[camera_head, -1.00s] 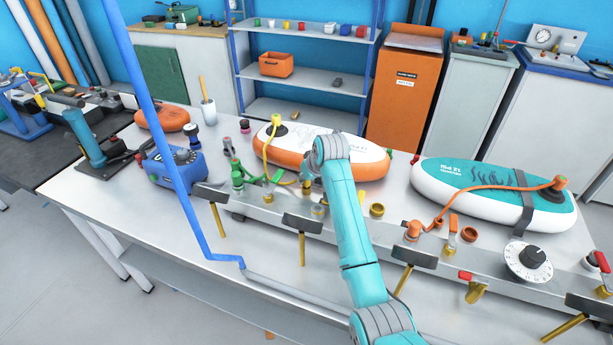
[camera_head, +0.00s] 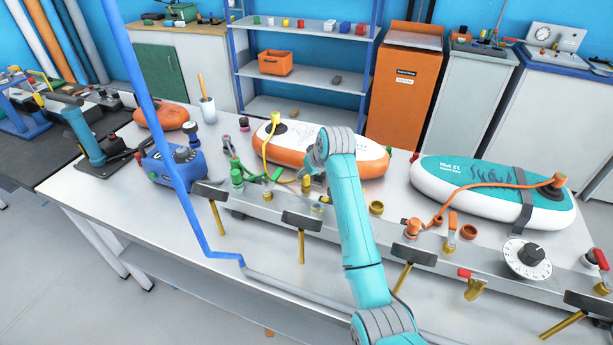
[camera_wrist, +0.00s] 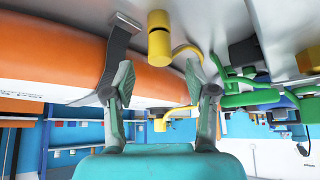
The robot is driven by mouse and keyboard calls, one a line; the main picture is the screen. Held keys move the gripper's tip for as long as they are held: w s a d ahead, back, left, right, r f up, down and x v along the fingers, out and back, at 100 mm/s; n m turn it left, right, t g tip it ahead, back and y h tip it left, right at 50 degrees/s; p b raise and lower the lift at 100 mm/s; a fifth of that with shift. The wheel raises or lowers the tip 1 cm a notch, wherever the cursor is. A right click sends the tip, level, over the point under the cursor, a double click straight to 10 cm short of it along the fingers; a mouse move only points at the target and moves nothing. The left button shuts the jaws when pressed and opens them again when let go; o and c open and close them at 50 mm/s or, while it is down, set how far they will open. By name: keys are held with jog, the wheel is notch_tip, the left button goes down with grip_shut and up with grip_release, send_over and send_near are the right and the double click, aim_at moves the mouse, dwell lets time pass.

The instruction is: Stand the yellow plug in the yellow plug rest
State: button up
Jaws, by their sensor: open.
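The yellow plug (camera_wrist: 159,38) is a short upright cylinder with a dark end, joined to a yellow hose. In the wrist view it is just beyond my gripper (camera_wrist: 158,75), roughly in line with the gap between the fingers. The fingers are apart, with nothing held between them. In the head view the plug (camera_head: 306,184) stands at the bench fittings, left of my wrist, and its hose loops to the orange-and-white board (camera_head: 372,168). The yellow plug rest (camera_head: 376,208) is an empty-looking yellow ring right of my arm. My arm hides the gripper in the head view.
Green fittings and hose (camera_head: 237,178) stand close left of the plug. A metal manifold (camera_head: 345,225) with levers runs along the bench front. A teal-and-white board (camera_head: 493,190) with an orange hose lies at right. A blue pump box (camera_head: 172,167) is at left.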

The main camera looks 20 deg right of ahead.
jog(key=v, duration=0.8)
jog(key=shift+s, duration=0.2)
